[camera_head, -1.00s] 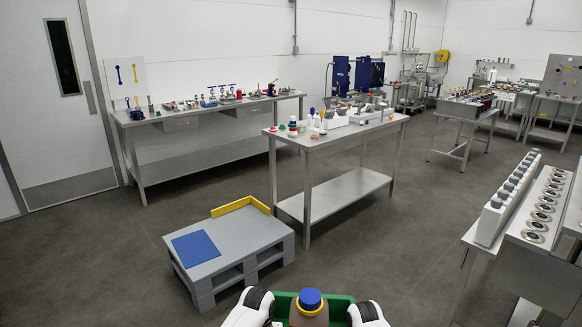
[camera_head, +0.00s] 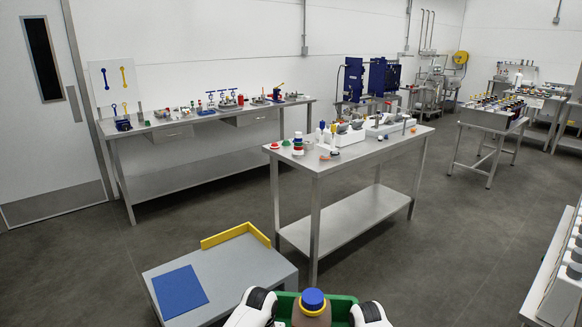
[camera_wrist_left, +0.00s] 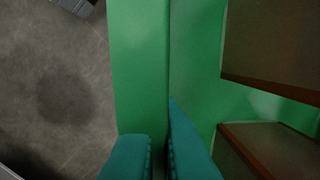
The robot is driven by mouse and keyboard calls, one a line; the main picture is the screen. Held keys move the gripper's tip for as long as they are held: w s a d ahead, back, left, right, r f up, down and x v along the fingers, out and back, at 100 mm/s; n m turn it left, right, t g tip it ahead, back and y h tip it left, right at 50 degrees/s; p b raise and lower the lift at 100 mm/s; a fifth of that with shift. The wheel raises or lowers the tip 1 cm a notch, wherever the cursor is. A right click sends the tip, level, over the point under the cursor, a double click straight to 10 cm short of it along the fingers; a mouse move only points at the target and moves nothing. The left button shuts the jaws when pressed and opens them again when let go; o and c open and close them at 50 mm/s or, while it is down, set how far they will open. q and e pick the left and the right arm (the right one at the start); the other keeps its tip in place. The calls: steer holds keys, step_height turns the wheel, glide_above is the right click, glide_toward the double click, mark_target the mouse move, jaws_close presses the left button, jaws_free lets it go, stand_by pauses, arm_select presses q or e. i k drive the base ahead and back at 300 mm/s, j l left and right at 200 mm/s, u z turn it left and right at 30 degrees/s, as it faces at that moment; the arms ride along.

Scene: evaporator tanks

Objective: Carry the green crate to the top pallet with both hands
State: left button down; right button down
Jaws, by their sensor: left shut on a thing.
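The green crate (camera_head: 343,304) is at the bottom edge of the head view, close in front of me between my two arms. A brown bottle with a blue cap (camera_head: 313,299) stands in it. In the left wrist view my left gripper (camera_wrist_left: 161,140) is shut on the crate's green wall (camera_wrist_left: 138,70), one teal finger on each side. Dark brown bodies (camera_wrist_left: 275,45) show inside the crate. My right gripper's jaws are hidden below the head view.
A steel table (camera_head: 335,160) with small items stands just behind the pallet. A long bench (camera_head: 165,131) runs along the back wall. A white rack (camera_head: 562,275) on a bench is at the right edge. Bare floor (camera_head: 440,245) lies between.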

mark_target(236, 264)
steer(key=i+l+u, duration=0.15)
steer(key=i, duration=1.1)
steer(key=i+l+u, duration=0.1)
steer(key=i+u, duration=0.35)
steer(key=i, duration=0.7)
steer(key=i+l+u, duration=0.1)
steer(key=i+u, duration=0.3)
steer(key=i, duration=0.45)
